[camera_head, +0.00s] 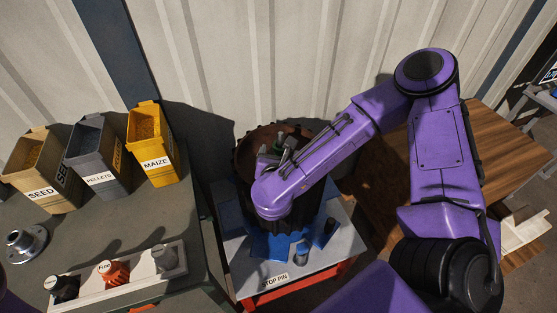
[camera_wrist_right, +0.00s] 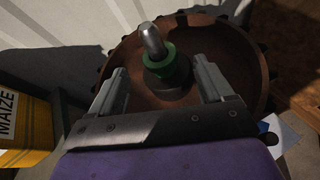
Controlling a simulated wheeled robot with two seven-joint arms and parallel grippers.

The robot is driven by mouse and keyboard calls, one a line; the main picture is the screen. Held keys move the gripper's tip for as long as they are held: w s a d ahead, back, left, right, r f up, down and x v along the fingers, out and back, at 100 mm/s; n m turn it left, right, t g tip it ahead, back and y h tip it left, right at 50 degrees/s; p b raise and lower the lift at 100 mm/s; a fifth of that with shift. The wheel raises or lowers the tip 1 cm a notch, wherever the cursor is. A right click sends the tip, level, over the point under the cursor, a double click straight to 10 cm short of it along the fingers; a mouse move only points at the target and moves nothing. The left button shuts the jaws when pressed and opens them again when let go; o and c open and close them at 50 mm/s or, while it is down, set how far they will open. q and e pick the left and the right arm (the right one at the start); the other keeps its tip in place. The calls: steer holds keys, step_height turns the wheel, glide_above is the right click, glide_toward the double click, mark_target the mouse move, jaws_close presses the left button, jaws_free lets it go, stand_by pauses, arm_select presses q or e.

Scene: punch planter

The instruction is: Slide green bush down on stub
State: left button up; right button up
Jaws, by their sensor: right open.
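In the right wrist view the green bush (camera_wrist_right: 158,64) is a ring around a metal stub (camera_wrist_right: 152,38) that stands up from a dark hub in a brown toothed drum (camera_wrist_right: 205,40). The stub's rounded top shows above the bush. My right gripper (camera_wrist_right: 165,80) is open, with its two fingers on either side of the hub and bush and gaps visible on both sides. In the head view my right gripper (camera_head: 285,148) is over the dark drum (camera_head: 243,160), and my arm hides most of the bush. My left gripper does not show.
Bins for seed (camera_head: 40,172), pellets (camera_head: 98,160) and maize (camera_head: 152,145) stand on the grey bench at left. A white rack (camera_head: 125,280) holds several knobbed parts. A flanged metal piece (camera_head: 25,243) sits nearby. A small table (camera_head: 340,250) labelled stop pin carries the blue base (camera_head: 275,243).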

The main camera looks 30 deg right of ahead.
steer(key=v, duration=0.5)
steer(key=shift+f, duration=0.1)
stand_by(0.3)
